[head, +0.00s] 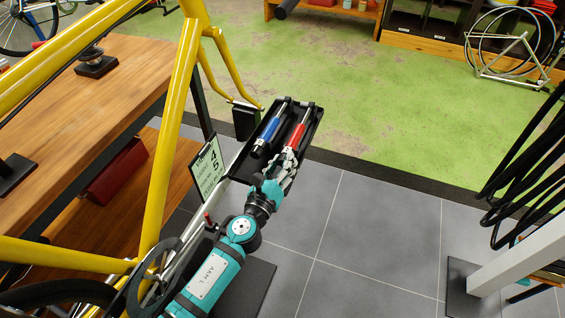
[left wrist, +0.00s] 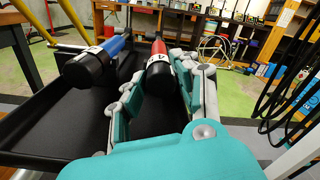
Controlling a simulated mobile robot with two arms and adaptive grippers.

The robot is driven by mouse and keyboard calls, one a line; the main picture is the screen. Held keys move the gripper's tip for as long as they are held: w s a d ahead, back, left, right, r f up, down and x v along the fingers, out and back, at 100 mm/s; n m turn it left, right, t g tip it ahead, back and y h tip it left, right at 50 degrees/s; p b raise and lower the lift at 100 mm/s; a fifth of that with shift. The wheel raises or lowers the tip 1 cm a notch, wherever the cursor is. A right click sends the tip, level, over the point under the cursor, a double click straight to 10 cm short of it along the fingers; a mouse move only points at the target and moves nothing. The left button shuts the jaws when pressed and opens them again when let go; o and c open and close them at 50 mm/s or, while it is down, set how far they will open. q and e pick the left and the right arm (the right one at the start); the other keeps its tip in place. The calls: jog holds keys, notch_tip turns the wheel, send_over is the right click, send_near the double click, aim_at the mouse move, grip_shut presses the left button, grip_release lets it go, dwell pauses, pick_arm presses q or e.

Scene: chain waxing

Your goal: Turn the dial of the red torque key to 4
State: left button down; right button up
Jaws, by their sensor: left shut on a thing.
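The red torque key (head: 297,134) lies in a black tray (head: 312,128) on the stand, to the right of a blue torque key (head: 268,131). In the left wrist view, the red key (left wrist: 158,48) points its black end at me. A white band with a small dark mark sits by that end; I cannot read the mark surely. My left gripper (head: 286,163) is shut on the red key near its black end, with its fingers (left wrist: 160,82) on both sides. The blue key (left wrist: 107,52) lies apart from the fingers. My right gripper is not in view.
A card (head: 207,168) showing 4 and 5 stands left of the tray. The yellow bike frame (head: 171,125) rises close to my left arm. A wooden workbench (head: 120,75) is at left. Black cables (head: 525,160) hang at right.

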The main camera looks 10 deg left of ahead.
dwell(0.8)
pick_arm(q)
jog(key=c, duration=1)
grip_release()
jog(key=v, duration=1.2)
jog(key=shift+s, duration=0.1)
jog(key=shift+f, duration=0.1)
